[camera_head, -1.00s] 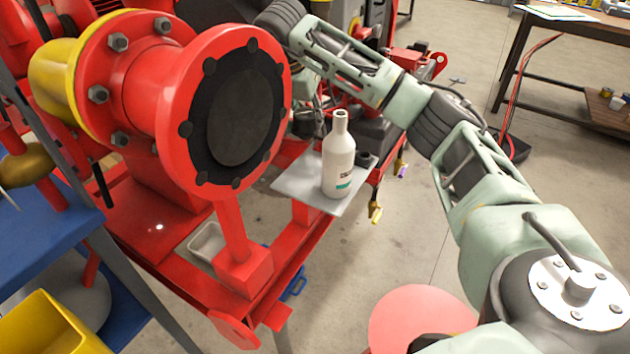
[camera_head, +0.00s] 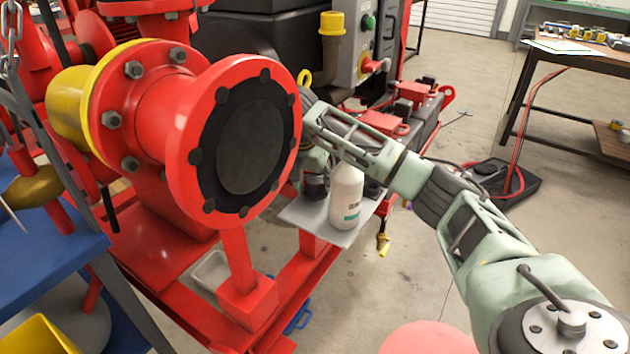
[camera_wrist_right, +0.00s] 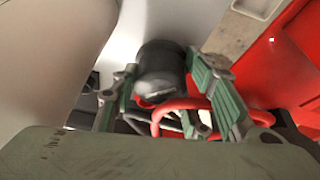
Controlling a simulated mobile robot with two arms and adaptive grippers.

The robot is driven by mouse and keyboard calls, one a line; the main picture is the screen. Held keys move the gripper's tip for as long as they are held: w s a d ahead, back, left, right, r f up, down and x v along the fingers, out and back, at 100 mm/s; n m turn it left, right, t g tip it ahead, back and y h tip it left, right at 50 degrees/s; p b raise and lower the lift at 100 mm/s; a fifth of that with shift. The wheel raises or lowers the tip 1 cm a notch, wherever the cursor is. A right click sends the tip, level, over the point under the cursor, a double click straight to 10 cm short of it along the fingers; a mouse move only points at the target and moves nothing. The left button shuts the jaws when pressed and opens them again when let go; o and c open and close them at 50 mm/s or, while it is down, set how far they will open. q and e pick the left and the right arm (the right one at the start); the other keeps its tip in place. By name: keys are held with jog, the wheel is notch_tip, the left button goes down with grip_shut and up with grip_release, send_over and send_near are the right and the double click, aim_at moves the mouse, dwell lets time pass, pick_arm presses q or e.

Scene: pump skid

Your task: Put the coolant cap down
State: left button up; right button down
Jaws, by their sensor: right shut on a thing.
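My right gripper (camera_head: 313,170) reaches down beside the large red flange, partly covered by my own arm. In the right wrist view, my right gripper (camera_wrist_right: 168,92) is shut on the dark coolant cap (camera_wrist_right: 160,68), with a finger on either side. The cap also shows as a dark shape in the head view (camera_head: 314,187), at the left part of the grey tray (camera_head: 318,225). I cannot tell whether it touches the tray. The white bottle (camera_head: 346,200) stands upright on the tray, right of the cap; my arm hides its top. My left gripper is not in view.
The red flange (camera_head: 245,150) with its dark face stands close to the left of my right gripper. A control box (camera_head: 365,45) with a red switch is behind. Red skid rails (camera_head: 285,290) run below the tray. Open floor (camera_head: 420,265) lies to the right.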

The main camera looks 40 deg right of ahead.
jog(key=c, duration=1)
grip_release()
jog(key=shift+f, duration=0.15)
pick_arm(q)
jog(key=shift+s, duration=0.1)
pick_arm(e)
jog(key=shift+r, duration=0.25)
pick_arm(q)
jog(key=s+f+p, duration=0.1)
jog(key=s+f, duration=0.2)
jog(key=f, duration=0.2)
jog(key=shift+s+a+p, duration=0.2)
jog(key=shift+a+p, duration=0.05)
jog(key=shift+p, duration=0.1)
pick_arm(e)
jog(key=v, duration=1.2)
